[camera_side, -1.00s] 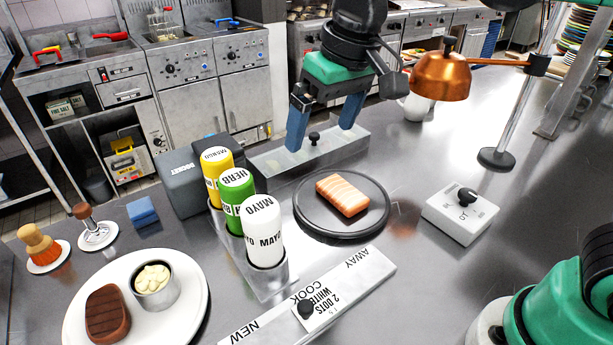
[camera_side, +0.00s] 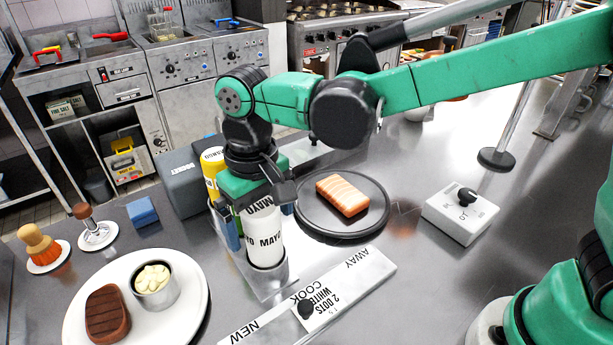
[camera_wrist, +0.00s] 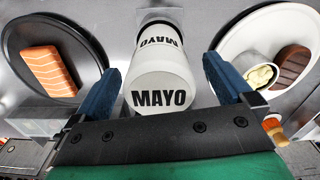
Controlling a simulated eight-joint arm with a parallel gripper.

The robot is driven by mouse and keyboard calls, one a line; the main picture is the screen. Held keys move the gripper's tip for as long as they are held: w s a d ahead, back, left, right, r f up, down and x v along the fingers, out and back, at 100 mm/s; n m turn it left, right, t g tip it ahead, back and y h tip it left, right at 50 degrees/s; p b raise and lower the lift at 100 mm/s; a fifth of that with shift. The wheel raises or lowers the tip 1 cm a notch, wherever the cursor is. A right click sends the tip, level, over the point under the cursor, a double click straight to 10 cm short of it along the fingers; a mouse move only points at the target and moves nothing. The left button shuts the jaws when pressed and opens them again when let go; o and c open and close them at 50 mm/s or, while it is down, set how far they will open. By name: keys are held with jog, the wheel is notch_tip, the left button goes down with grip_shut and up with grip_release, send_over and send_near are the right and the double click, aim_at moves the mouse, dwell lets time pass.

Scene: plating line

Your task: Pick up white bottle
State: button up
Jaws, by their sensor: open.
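The white bottle (camera_side: 265,238), lettered MAYO, stands upright in the front place of the metal bottle rack (camera_side: 277,287). My gripper (camera_side: 258,220) is down at the bottle in the side view, where its body hides part of the bottle's top. In the wrist view the white bottle (camera_wrist: 160,80) shows between the two blue fingers of my gripper (camera_wrist: 165,88), one on each side. The jaws are open, with a visible gap on at least the left side. The green bottle behind is mostly hidden by my gripper in the side view.
A yellow bottle (camera_side: 212,165) stands at the rack's back. A black plate (camera_side: 378,213) with salmon (camera_side: 343,194) lies right of the rack. A white plate (camera_side: 190,300) with a steak (camera_side: 107,299) and sauce cup (camera_side: 154,290) lies left. A label strip (camera_side: 345,292) lies in front.

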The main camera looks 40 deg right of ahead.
jog(key=shift+f, duration=0.75)
jog(key=c, duration=0.9)
jog(key=shift+r, duration=0.1)
